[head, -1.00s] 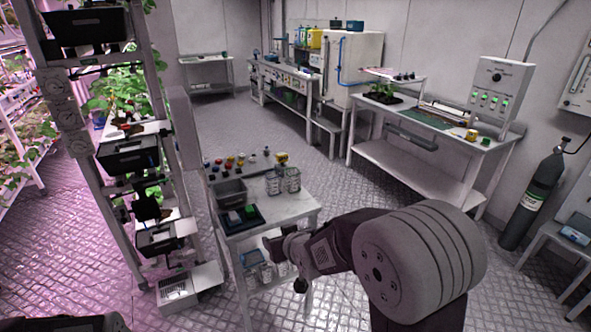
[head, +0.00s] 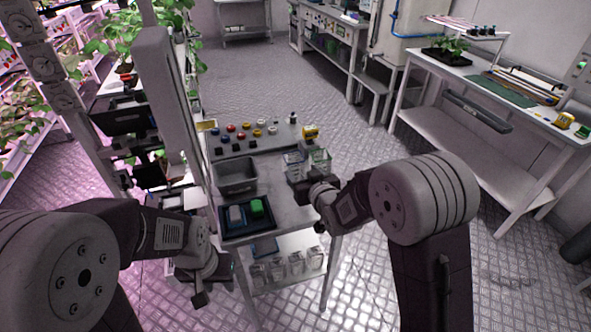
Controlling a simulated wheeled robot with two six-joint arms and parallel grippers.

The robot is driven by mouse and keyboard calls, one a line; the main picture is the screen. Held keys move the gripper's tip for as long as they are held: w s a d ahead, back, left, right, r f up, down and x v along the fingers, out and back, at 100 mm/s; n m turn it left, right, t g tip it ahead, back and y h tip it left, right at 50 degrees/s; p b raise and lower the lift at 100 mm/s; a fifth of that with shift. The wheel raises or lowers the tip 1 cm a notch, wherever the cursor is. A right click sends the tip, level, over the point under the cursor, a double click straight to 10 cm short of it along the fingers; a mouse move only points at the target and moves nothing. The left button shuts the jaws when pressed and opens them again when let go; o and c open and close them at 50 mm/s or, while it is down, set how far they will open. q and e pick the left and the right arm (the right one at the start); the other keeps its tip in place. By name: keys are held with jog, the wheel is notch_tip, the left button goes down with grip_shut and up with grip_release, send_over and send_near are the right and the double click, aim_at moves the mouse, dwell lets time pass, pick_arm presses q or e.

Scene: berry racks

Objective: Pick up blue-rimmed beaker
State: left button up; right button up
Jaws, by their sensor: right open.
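Two clear beakers stand on the cart's top at its right side. The left one (head: 292,164) seems to have a bluish rim; the right one (head: 320,160) looks greenish at the rim. The rim colours are too small to be sure of. My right gripper (head: 308,196) is open, just in front of these beakers, and hides part of their lower front. I cannot tell whether it touches one. My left gripper (head: 203,286) hangs low at the left of the cart; its jaws are too unclear to read.
More clear containers (head: 295,263) stand on the lower shelf. A tall rack post (head: 172,100) rises at the left.

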aim_at(296, 166)
jog(key=x, duration=0.4)
jog(key=shift+w+d+f, duration=0.2)
jog(key=shift+d, duration=0.15)
jog(key=shift+w+a+f, duration=0.1)
jog(key=shift+w, duration=0.2)
jog(key=shift+s+a, duration=0.1)
jog(key=shift+w+a+p, duration=0.25)
jog(key=shift+w+p, duration=0.05)
jog(key=shift+p, duration=0.05)
jog(key=x, duration=0.4)
jog(key=shift+w, duration=0.25)
jog(key=shift+s, duration=0.15)
jog(key=shift+c, duration=0.3)
jog(key=c, duration=1)
jog(key=shift+c, duration=0.2)
